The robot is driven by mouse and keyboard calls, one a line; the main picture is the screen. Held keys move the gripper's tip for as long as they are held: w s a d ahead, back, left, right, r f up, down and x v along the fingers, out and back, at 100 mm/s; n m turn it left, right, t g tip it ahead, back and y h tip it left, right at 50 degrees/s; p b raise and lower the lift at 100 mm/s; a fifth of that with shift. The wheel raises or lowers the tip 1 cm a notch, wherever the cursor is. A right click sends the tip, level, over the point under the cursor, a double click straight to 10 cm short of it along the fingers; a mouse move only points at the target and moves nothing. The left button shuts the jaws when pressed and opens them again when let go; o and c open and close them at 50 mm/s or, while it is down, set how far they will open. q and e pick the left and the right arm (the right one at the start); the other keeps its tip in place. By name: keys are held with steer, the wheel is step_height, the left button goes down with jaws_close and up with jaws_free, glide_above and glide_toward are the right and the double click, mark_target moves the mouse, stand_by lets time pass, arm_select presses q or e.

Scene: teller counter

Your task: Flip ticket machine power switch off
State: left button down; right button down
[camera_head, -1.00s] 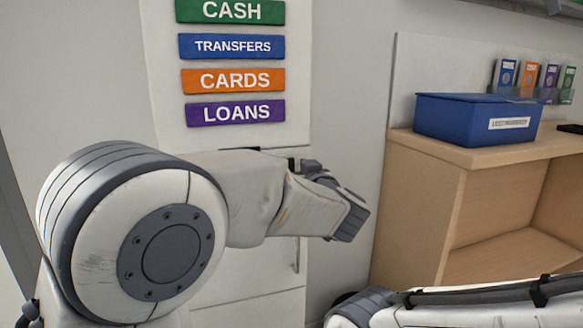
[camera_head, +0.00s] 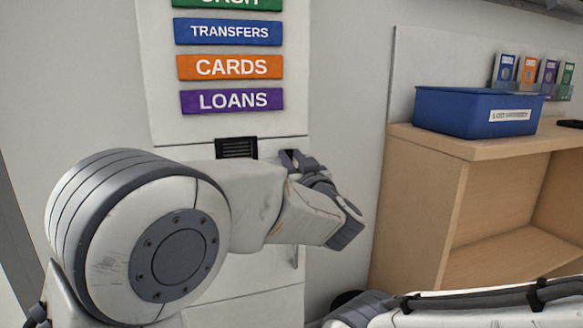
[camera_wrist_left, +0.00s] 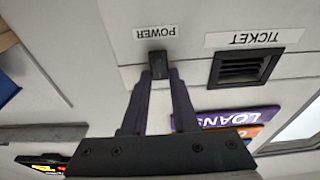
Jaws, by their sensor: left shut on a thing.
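The ticket machine (camera_head: 295,272) is a pale upright cabinet with coloured service signs and a dark ticket slot (camera_head: 237,148). In the left wrist view, which is upside down, the slot (camera_wrist_left: 241,68) sits beside the TICKET label. The small dark power switch (camera_wrist_left: 158,64) is below the POWER label. My left gripper (camera_wrist_left: 160,75) has its two purple fingers on either side of the switch, shut on it. In the head view my left gripper (camera_head: 291,157) is at the machine front, right of the slot. It hides the switch there. My right gripper is out of view.
A wooden shelf unit (camera_head: 430,225) stands to the right, with a blue lost-property box (camera_head: 450,118) and several small coloured leaflets on it. My right forearm crosses the lower right. Bare wall lies between machine and shelf.

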arm_select(q)
steer(key=shift+f+t+y+b, duration=0.3)
steer(key=shift+t+b, duration=0.55)
steer(key=shift+t, duration=0.05)
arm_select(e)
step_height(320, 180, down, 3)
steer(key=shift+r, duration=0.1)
arm_select(q)
steer(key=c, duration=0.7)
jaws_free()
steer(key=shift+s, duration=0.1)
